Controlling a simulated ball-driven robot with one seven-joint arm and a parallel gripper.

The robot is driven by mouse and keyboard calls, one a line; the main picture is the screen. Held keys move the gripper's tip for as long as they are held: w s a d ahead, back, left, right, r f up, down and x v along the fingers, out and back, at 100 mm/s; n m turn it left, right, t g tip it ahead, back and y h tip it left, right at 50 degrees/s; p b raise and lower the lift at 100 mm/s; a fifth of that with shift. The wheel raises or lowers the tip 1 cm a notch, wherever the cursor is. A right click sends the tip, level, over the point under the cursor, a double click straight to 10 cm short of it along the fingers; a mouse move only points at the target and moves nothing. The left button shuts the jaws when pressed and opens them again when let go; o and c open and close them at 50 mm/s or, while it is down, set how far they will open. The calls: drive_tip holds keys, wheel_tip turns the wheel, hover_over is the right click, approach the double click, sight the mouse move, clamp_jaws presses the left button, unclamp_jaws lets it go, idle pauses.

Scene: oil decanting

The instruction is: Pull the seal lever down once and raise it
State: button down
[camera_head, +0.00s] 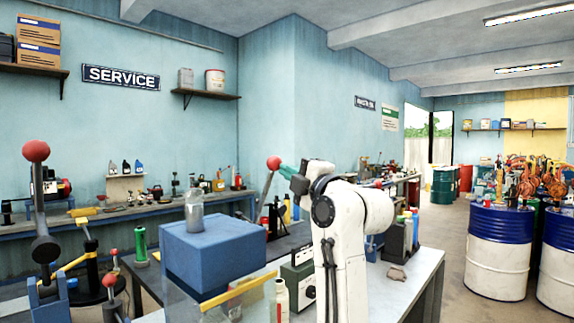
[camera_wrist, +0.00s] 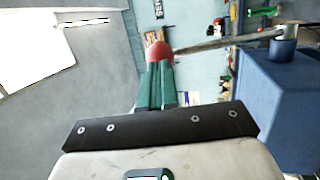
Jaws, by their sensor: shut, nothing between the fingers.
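A lever with a red ball knob (camera_head: 274,162) on a slim grey rod slants up behind the blue block in the head view. The same red knob (camera_wrist: 159,51) shows in the wrist view, with its rod (camera_wrist: 225,42) running right toward the blue block. My gripper (camera_head: 283,168) has its green fingers close to the knob. In the wrist view my gripper (camera_wrist: 156,68) is shut, its fingertips overlapping the knob's lower edge. I cannot tell whether they touch it. The lever stands raised, and its lower end is hidden in the head view.
The blue block (camera_head: 215,262) bears a clear bottle (camera_head: 194,211). Another red-knobbed lever (camera_head: 36,152) stands at the left, with a smaller one (camera_head: 110,281) below. A green bottle (camera_head: 140,244) stands left of the block. Blue-and-white drums (camera_head: 498,250) stand at right beyond open floor.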

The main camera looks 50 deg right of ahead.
drive_tip(key=shift+w+d+r, duration=0.1)
drive_tip(key=shift+w+r, duration=0.05)
drive_tip(key=shift+w, duration=0.45)
drive_tip(key=shift+r, duration=0.1)
